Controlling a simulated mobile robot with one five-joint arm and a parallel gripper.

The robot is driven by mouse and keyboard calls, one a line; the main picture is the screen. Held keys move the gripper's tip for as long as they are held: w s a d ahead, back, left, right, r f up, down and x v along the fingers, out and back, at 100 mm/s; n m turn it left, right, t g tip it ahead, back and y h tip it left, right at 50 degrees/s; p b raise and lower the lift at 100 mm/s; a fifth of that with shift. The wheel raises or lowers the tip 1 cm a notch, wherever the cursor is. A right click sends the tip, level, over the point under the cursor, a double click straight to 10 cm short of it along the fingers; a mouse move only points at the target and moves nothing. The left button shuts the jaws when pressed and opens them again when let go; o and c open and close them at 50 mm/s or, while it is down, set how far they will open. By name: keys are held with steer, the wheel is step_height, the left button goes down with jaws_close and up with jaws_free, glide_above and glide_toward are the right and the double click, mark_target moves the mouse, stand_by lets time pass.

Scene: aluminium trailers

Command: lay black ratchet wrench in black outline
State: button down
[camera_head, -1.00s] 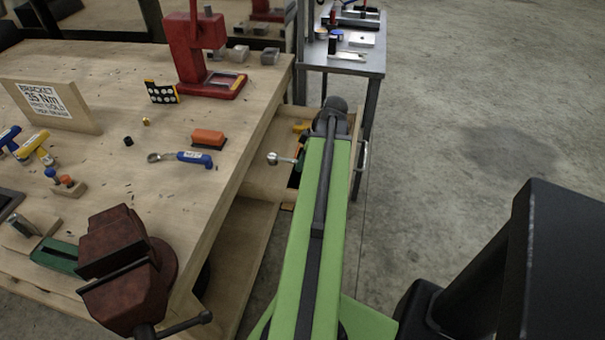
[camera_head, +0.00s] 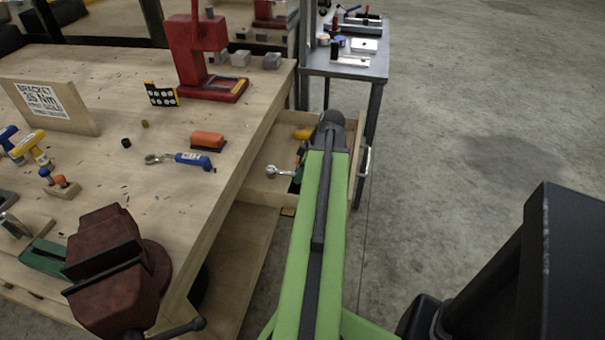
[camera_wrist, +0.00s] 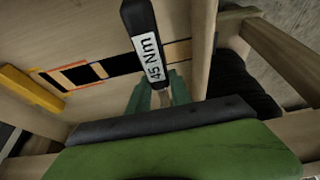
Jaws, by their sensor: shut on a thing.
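The black ratchet wrench (camera_wrist: 150,45), its handle labelled 45 Nm, is between the green fingers of my gripper (camera_wrist: 158,92) in the wrist view. Its silver ratchet head (camera_head: 272,170) sticks out to the left of my arm over the open drawer (camera_head: 262,187) in the head view. A black outline (camera_wrist: 118,66) on the drawer floor shows behind the handle, with orange and blue edging near its left end. The handle crosses over it at an angle and hides part of it. I cannot tell how high the wrench is above the floor.
A yellow tool (camera_wrist: 32,88) lies in the drawer at the left of the wrist view. The workbench (camera_head: 130,190) stands left of the drawer, holding a blue-handled wrench (camera_head: 192,160), a red press (camera_head: 192,50) and a vise (camera_head: 115,265). Open floor lies to the right.

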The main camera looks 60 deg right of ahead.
steer(key=shift+s+b+x, duration=0.1)
steer(key=shift+b+x, duration=1.05)
steer(key=shift+x, duration=0.25)
steer(key=shift+s+b+x, duration=0.15)
steer(key=shift+b+x, duration=1)
steer(key=shift+x, duration=0.2)
steer(key=shift+f, duration=0.1)
steer(key=c, duration=1.1)
jaws_free()
steer(key=p+v, duration=1.6)
steer(key=v, duration=0.1)
steer(key=shift+r, duration=0.25)
